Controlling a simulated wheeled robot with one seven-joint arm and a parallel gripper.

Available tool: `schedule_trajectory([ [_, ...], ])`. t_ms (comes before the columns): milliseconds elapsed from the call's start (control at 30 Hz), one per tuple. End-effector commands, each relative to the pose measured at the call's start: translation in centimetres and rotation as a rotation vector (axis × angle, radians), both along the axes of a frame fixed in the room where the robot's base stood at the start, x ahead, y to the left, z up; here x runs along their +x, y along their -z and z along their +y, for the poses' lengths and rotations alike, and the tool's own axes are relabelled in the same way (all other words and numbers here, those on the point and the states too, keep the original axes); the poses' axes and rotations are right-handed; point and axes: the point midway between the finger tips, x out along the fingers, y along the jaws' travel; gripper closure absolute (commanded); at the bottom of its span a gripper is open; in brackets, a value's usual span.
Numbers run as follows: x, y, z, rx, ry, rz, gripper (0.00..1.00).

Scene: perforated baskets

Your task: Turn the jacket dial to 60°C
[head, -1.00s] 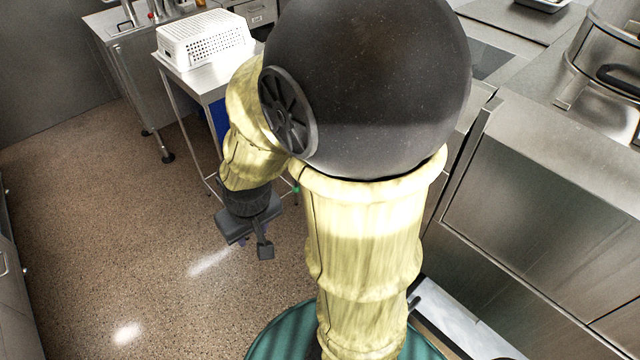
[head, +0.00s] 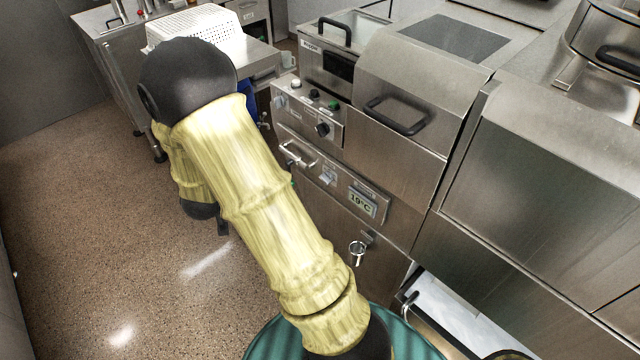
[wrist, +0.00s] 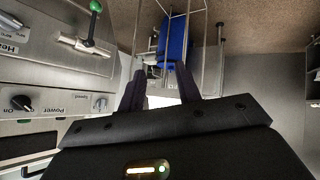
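The steel appliance's upper control panel (head: 306,112) shows in the head view, with a black knob (head: 322,129) and a pale knob (head: 281,102). I cannot tell which control is the jacket dial. The wrist view shows, upside down, a black knob (wrist: 22,102) by the label "Power", a pale knob (wrist: 100,103) by "Speed", and part of a label starting "Hea". My gripper (wrist: 161,90) is open and empty, its fingers apart, to the side of the panel. In the head view my arm mostly hides it.
A lever with a green ball (wrist: 95,7) sticks out from the panel in the wrist view. A bar handle (head: 297,155) and a small tap (head: 357,251) project from the front. A white perforated basket (head: 195,27) stands on a side table. The floor at left is clear.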

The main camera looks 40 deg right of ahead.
Motion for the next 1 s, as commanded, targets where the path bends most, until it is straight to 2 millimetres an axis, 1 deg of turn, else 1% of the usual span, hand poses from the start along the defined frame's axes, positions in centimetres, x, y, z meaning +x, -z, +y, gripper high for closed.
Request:
schedule_trajectory([
  [33, 0.3, 1.9, -1.0, -0.071, 0.043, 0.002, 0.66],
  [100, 0.2, 3.5, -2.7, -0.191, 0.11, 0.009, 0.66],
  [167, -0.3, 4.8, -4.1, -0.299, 0.167, 0.03, 0.66],
  [267, -2.0, 6.7, -6.0, -0.493, 0.265, 0.092, 0.66],
  [300, -2.9, 7.4, -6.6, -0.573, 0.303, 0.128, 0.66],
  [400, -5.4, 8.6, -7.5, -0.766, 0.388, 0.23, 0.66],
  [500, -7.6, 9.1, -7.8, -0.917, 0.454, 0.328, 0.66],
  [600, -8.9, 9.2, -7.8, -1.002, 0.491, 0.389, 0.66],
  [700, -9.3, 9.1, -7.7, -1.031, 0.503, 0.411, 0.66],
  [1000, -9.3, 9.0, -7.9, -1.029, 0.504, 0.41, 0.66],
])
